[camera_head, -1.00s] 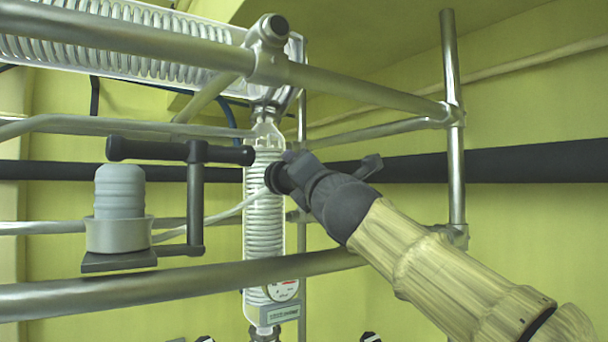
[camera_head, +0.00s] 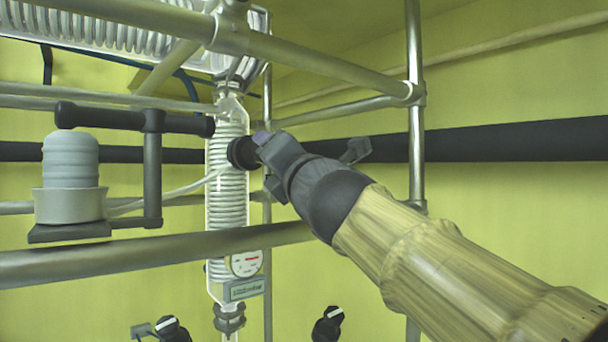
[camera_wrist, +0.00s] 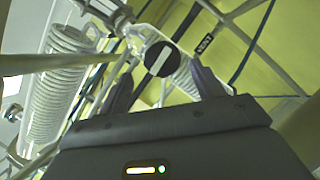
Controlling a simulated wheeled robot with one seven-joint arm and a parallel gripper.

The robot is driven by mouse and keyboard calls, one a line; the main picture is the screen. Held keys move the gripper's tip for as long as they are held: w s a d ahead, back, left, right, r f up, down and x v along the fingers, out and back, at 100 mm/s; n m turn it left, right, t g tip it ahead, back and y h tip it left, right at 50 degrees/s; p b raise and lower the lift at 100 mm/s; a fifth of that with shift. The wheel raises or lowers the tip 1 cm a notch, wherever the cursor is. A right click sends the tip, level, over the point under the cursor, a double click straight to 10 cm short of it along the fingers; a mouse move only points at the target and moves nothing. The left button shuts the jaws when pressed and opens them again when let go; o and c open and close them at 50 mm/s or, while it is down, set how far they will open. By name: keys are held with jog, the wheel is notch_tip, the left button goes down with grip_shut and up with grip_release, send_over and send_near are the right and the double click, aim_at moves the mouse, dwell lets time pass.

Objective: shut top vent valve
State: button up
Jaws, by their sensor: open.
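The vent valve's round black knob (camera_wrist: 162,60) with a white stripe shows in the wrist view, beside a black tag that seems to read VENT (camera_wrist: 205,43). My open gripper (camera_wrist: 165,68) has one finger on each side of the knob in that view. Whether the fingers touch it, I cannot tell. In the head view, the dark knob (camera_head: 241,153) shows in front of the upper part of the coiled glass condenser (camera_head: 228,190). My gripper (camera_head: 266,158) is close at its right and partly hides it. The stripe is not visible there.
Metal frame rails cross in front (camera_head: 150,257) and above (camera_head: 320,65), with an upright post (camera_head: 415,110) at right. Two black valve knobs (camera_head: 327,323) (camera_head: 172,328) show at the bottom.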

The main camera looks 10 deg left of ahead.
jog(key=b+v, duration=0.1)
jog(key=v, duration=0.9)
jog(key=shift+w+f, duration=0.1)
jog(key=shift+w, duration=0.05)
dwell(0.5)
